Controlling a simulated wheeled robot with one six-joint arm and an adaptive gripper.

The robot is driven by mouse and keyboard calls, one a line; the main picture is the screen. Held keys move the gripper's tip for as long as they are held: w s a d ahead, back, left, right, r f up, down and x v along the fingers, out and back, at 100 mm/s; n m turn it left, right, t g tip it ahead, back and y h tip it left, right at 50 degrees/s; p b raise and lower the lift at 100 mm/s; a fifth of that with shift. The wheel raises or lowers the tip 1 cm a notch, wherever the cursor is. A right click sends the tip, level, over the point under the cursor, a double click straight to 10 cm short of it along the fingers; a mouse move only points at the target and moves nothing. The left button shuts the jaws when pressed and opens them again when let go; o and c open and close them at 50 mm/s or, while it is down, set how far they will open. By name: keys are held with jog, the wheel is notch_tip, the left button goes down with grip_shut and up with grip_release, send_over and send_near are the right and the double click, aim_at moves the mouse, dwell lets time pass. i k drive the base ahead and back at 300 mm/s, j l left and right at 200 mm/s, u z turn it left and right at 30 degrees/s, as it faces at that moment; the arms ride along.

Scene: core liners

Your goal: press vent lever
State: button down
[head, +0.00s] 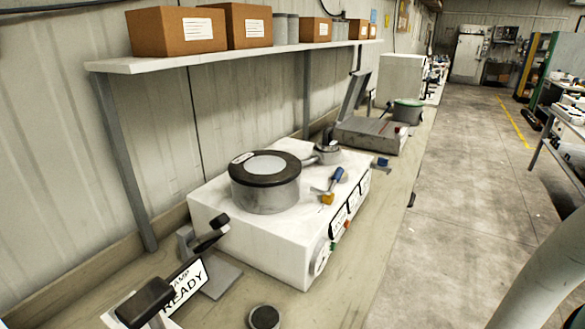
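A white machine (225,213) stands on the bench with a round metal chamber with a black-rimmed lid (265,180) on top. A small lever with a blue handle (337,174) stands tilted on the machine's top, right of the chamber, with a small yellow piece (327,199) at its base. A black-handled lever (210,238) sticks out at the machine's left end. I cannot read a label that says which one is the vent lever. My gripper is not in view; only a pale rounded part, probably my arm, shows at the lower right.
A sign reading READY (186,285), a black handle (146,300) and a dark round knob (264,317) are in front of the machine. A shelf (235,53) with cardboard boxes hangs above. A grey device (372,135) stands farther back. The floor (455,200) at right is clear.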

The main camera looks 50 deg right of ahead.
aim_at(335, 178)
jog(key=z, duration=1.2)
